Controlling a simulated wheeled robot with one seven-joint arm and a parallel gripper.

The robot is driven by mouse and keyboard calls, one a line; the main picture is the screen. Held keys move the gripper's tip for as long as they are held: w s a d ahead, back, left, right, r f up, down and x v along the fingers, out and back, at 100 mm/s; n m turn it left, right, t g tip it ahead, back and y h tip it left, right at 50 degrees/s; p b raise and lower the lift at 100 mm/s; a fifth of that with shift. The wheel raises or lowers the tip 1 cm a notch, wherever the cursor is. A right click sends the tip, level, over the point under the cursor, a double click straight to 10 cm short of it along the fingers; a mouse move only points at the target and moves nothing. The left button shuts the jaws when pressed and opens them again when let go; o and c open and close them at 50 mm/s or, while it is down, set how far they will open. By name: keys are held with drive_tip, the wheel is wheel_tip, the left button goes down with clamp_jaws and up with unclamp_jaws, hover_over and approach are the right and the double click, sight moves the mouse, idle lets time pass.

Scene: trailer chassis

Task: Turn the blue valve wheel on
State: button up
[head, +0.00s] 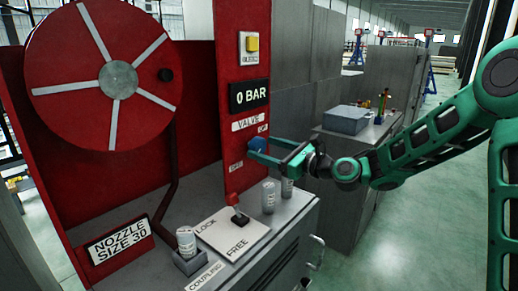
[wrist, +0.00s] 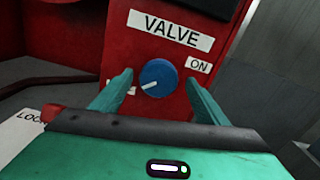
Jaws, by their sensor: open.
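The blue valve wheel (wrist: 159,76) is a round knob on the red panel, under the VALVE label (wrist: 171,29). Its white pointer mark points to the lower left, away from the ON label (wrist: 199,64). A second label at its lower left is mostly hidden by a finger. My gripper (wrist: 155,95) is open, with one finger on each side of the wheel and gaps between fingers and wheel in the wrist view. In the head view my gripper (head: 266,150) reaches the panel from the right, at the blue wheel (head: 256,143).
A display (head: 250,95) above the valve reads 0 BAR. A yellow button (head: 252,44) is above it. A red LOCK/FREE lever (head: 235,208) and cylinders (head: 268,197) stand on the bench below. A large red reel (head: 60,65) is at left.

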sight(261, 147)
drive_tip(key=shift+x, duration=1.6)
drive_tip(key=c, duration=1)
drive_tip(key=shift+c, duration=0.2)
